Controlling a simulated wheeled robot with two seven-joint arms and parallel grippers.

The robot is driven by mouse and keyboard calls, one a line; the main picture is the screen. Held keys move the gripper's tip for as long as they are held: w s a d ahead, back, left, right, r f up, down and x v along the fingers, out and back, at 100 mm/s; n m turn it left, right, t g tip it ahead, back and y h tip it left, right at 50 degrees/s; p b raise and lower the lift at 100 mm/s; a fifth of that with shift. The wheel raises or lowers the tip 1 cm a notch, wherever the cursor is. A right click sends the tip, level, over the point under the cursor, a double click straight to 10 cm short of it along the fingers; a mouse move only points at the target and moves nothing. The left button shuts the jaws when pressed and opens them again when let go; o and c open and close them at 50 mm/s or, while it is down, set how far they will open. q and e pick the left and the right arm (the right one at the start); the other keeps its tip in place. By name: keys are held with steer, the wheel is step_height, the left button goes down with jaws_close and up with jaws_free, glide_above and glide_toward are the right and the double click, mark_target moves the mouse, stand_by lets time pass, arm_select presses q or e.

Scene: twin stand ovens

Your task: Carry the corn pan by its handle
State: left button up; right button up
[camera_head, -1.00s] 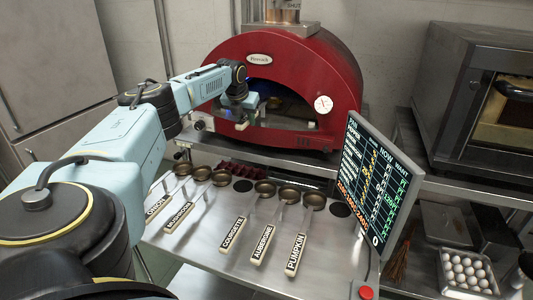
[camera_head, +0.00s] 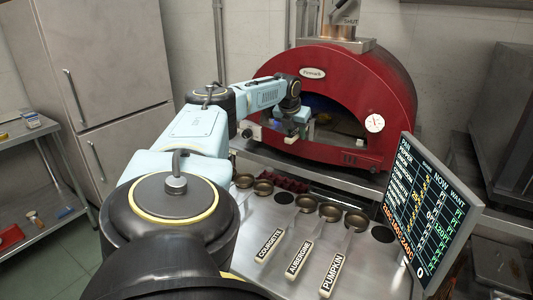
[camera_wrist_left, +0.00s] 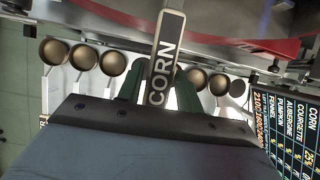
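My left gripper (camera_head: 299,132) is at the mouth of the red oven (camera_head: 340,85). In the left wrist view its green fingers (camera_wrist_left: 160,92) lie on both sides of a black handle marked CORN (camera_wrist_left: 163,60) and are shut on it. The handle belongs to the corn pan and points away from the gripper toward the oven. The bowl of the corn pan is not clearly visible in either view. My right gripper is in neither view.
Courgette (camera_head: 270,246), aubergine (camera_head: 299,259) and pumpkin (camera_head: 331,275) pans lie on the steel stand below the oven. More pans are partly hidden behind my left arm. A screen (camera_head: 430,205) stands at the right. A side table (camera_head: 30,135) is at the far left.

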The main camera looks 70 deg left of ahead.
arm_select(q)
steer(key=o, duration=0.3)
